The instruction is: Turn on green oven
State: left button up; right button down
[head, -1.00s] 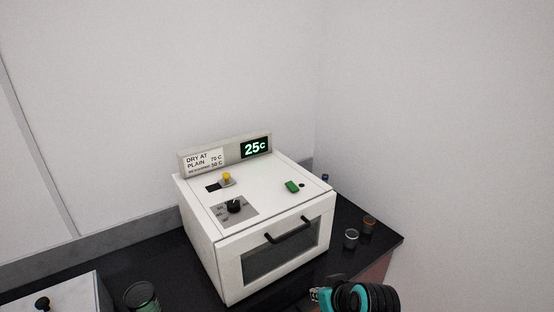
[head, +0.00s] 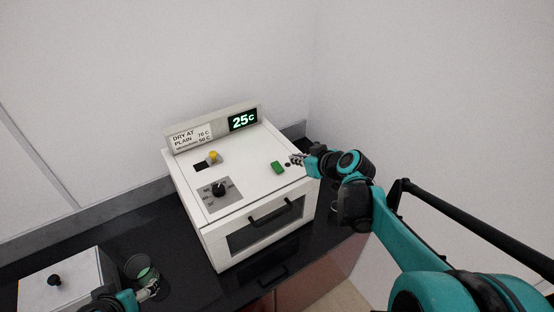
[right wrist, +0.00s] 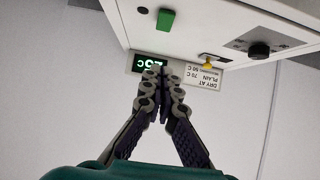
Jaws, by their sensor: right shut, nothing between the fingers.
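The white oven (head: 240,205) stands on the dark bench, its display (head: 242,119) glowing green with 25 C. A green rectangular button (head: 277,168) is on its top near the right side; it also shows in the right wrist view (right wrist: 165,19). My right gripper (head: 292,159) is shut and empty, its tips just right of the green button and apart from it in the picture. The right wrist view shows its closed fingertips (right wrist: 161,72) below the button, in front of the display. My left gripper (head: 153,286) is at the bottom left by a glass beaker; its finger opening is unclear.
The oven top also has a yellow knob (head: 213,156) and a black dial (head: 219,190); a black handle (head: 270,212) is on its door. The glass beaker (head: 139,265) and a white box with a black knob (head: 62,283) stand left. Walls close in behind and right.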

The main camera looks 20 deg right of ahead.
send_over(275, 163)
jog(key=s, duration=0.4)
jog(key=f, duration=0.5)
jog(key=shift+d, duration=0.35)
jog(key=f, duration=0.1)
jog(key=w+f, duration=0.1)
jog(key=f, duration=0.1)
jog(key=shift+a+f, duration=0.1)
jog(key=shift+f, duration=0.1)
jog(key=shift+w+f+b, duration=0.1)
jog(key=shift+f+b, duration=0.2)
jog(key=shift+f, duration=0.2)
jog(key=shift+w+a+f+g, duration=0.1)
jog(key=shift+w+g, duration=0.1)
jog(key=shift+g, duration=0.3)
jog(key=shift+f, duration=0.2)
jog(key=shift+w, duration=0.1)
